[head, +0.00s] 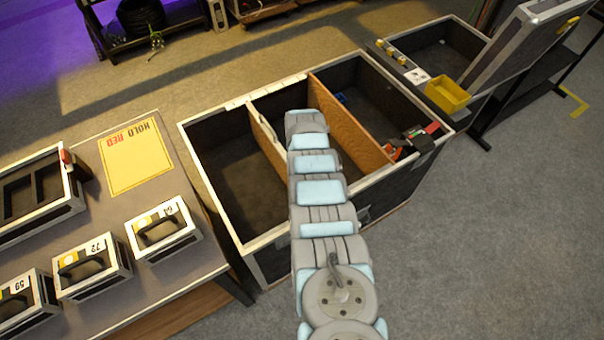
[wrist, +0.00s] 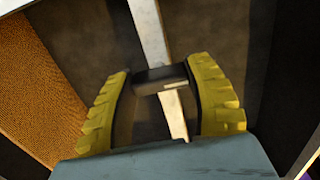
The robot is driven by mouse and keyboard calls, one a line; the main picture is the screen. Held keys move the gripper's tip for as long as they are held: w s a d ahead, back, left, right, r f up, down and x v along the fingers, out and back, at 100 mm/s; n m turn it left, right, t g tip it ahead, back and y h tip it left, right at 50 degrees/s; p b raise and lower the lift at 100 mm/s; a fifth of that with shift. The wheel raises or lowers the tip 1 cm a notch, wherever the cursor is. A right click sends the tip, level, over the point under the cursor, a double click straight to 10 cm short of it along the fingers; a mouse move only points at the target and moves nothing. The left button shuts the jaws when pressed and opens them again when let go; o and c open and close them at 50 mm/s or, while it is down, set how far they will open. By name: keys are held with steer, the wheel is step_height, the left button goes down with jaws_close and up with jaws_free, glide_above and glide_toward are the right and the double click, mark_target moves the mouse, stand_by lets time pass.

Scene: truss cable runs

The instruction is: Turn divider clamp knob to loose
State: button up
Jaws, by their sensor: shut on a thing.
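In the wrist view, my gripper (wrist: 157,72) has its two yellow ribbed fingers on either side of a small dark block, which looks like the clamp knob (wrist: 160,79). The fingers are shut on it. A pale narrow strip (wrist: 150,35) runs behind the block and shows again below it. Whether the knob is at tight or loose cannot be read. An orange-brown panel (wrist: 40,90) stands to the left. In the head view, my arm reaches over the open case (head: 255,240) with wooden dividers (head: 350,125); it hides the gripper and knob.
A red and black item (head: 405,145) sits at the case's right side. A table with a yellow sheet (head: 135,160) and several small cases (head: 165,230) stands left. A yellow bin (head: 447,94) stands upper right. Case walls and dividers lie close around the arm's end.

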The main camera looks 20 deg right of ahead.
steer(key=o, duration=1.2)
steer(key=shift+r, duration=0.15)
steer(key=shift+d+r, duration=0.1)
steer(key=shift+r, duration=5.75)
